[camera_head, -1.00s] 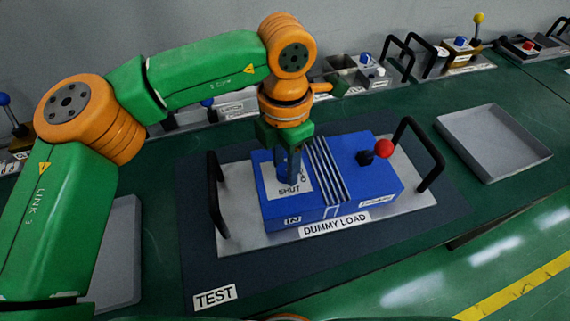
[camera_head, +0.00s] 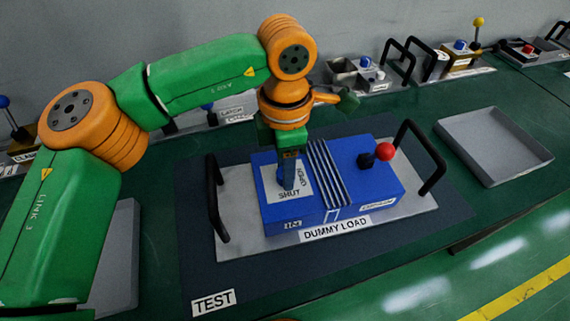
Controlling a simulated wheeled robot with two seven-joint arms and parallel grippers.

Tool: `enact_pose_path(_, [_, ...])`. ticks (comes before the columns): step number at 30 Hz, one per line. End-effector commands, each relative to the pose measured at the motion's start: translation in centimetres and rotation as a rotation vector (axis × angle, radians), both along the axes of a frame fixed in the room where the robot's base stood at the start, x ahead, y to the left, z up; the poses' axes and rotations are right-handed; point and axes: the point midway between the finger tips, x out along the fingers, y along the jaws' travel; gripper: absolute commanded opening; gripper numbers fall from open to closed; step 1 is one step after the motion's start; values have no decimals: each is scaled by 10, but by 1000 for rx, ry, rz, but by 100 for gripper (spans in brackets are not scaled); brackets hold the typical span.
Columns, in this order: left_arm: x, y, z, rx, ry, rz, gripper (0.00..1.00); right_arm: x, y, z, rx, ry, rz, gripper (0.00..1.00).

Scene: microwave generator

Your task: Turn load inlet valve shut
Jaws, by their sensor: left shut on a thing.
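The blue dummy load box (camera_head: 350,192) sits on a light grey plate (camera_head: 262,243) with a black handle at each end. On its left top is a white label (camera_head: 301,195) reading "SHUT" and, turned sideways, "OPEN". The load inlet valve's blue knob (camera_head: 281,172) stands at this label above the "IN" tag, mostly hidden by my fingers. My left gripper (camera_head: 289,184) points down from above and is shut on the knob. The exact angle of the knob cannot be told. My right gripper is out of view.
A red-balled lever (camera_head: 383,152) stands on the box's right side. The black handles (camera_head: 216,200) rise at the plate's ends. An empty grey tray (camera_head: 493,145) lies to the right, and another grey tray (camera_head: 122,258) lies at left behind my arm. Several small modules line the back.

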Motion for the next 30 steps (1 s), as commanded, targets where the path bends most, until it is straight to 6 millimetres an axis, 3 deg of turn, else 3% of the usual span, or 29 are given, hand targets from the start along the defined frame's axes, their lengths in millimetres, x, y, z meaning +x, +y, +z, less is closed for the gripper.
enact_pose_path(5, [0,0,0,-2,0,-2,0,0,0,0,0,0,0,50])
enact_pose_path(6, [0,0,0,-2,0,-1,47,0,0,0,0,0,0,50])
enact_pose_path(9, [0,0,0,-1,0,-1,72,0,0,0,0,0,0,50])
enact_pose_path(19, [0,0,4,0,-1,1,72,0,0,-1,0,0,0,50])
enact_pose_path(27, [0,-1,59,-1,-2,1,72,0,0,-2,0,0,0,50])
enact_pose_path(30, [0,-1,69,0,-1,0,72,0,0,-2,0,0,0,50])
